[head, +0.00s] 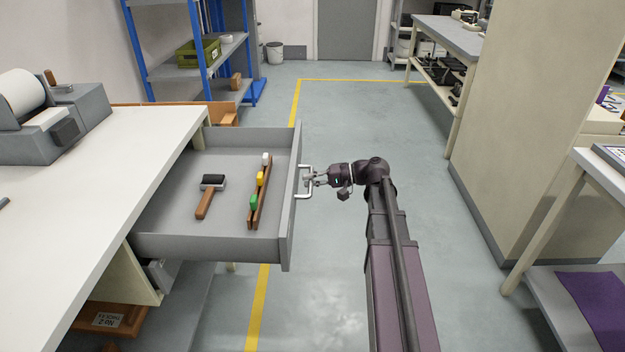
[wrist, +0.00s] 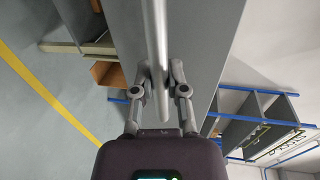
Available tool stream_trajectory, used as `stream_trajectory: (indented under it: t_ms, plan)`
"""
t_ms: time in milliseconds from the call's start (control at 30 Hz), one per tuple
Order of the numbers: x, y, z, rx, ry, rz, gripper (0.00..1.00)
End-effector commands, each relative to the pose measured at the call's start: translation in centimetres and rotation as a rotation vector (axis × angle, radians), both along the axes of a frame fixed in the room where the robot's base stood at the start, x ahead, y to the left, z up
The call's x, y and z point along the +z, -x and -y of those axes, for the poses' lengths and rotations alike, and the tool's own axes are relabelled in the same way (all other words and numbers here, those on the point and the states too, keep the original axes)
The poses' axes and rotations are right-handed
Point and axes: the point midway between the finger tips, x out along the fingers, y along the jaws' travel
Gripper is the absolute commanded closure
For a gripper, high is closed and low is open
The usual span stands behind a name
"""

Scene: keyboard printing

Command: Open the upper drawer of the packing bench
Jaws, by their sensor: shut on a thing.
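The upper drawer (head: 285,200) of the packing bench (head: 150,125) is pulled far out to the right in the head view. Its inside is in plain sight. My gripper (head: 309,180) is at the drawer's front and is shut on the silver bar handle (head: 299,190). In the wrist view the handle (wrist: 157,50) runs between the two fingers of my gripper (wrist: 160,85), with the grey drawer front (wrist: 195,40) behind it. In the drawer lie a brush-like tool (head: 205,203) with a wooden handle and a wooden rack (head: 264,190) holding white, yellow and green pieces.
A printer-like machine with a white roll (head: 22,92) stands on the bench top. A blue-posted shelf (head: 190,70) stands behind. A beige partition (head: 520,130) and another table (head: 607,180) are at the right. The floor (head: 335,300) around my arm is clear.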

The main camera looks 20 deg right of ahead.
Motion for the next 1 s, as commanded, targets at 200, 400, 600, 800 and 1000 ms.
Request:
stream_trajectory:
  t_ms: [200,400,600,800,1000]
  plan:
    - [-0.15,0.45,-0.85,0.019,0.004,-0.004,1.00]
    - [-0.12,0.34,-1.01,0.019,0.003,-0.003,0.46]
    - [-0.05,0.16,-0.97,0.017,0.001,-0.002,0.46]
    - [-0.02,0.08,-0.92,0.016,0.000,-0.002,0.46]
    - [-0.02,0.05,-0.89,0.015,0.000,-0.001,0.46]
